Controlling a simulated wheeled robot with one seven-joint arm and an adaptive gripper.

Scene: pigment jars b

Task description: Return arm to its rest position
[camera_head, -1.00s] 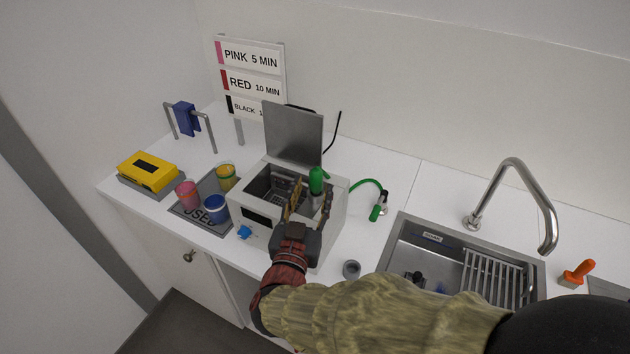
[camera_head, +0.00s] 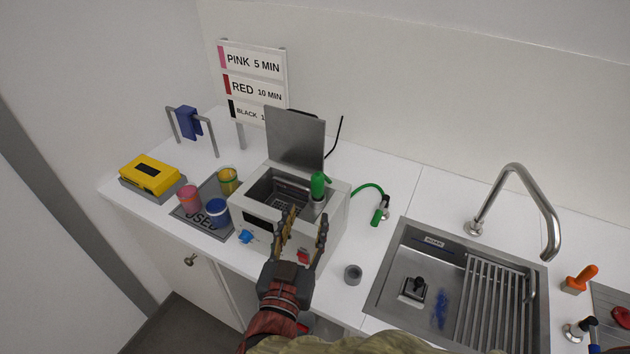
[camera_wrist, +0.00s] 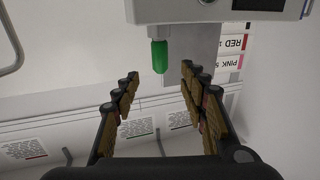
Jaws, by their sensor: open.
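My gripper (camera_head: 303,229) is open and empty in the head view, in front of the grey box-shaped bath (camera_head: 262,222) with its lid (camera_head: 296,139) standing up. The fingers overlap the box's front face in the picture. A green-handled item (camera_head: 318,185) stands at the right of the box's opening. In the wrist view, the open fingers (camera_wrist: 158,92) appear on both sides, with nothing between them. The green handle (camera_wrist: 159,57) shows beyond the fingertips, apart from them.
Pink (camera_head: 189,198), blue (camera_head: 217,212) and yellow (camera_head: 228,180) jars stand left of the box. A yellow device (camera_head: 149,174) is farther left. A small grey ring-shaped cup (camera_head: 352,274), a sink (camera_head: 392,275) with a tall faucet (camera_head: 513,180), and an orange-handled tool (camera_head: 581,278) are at right.

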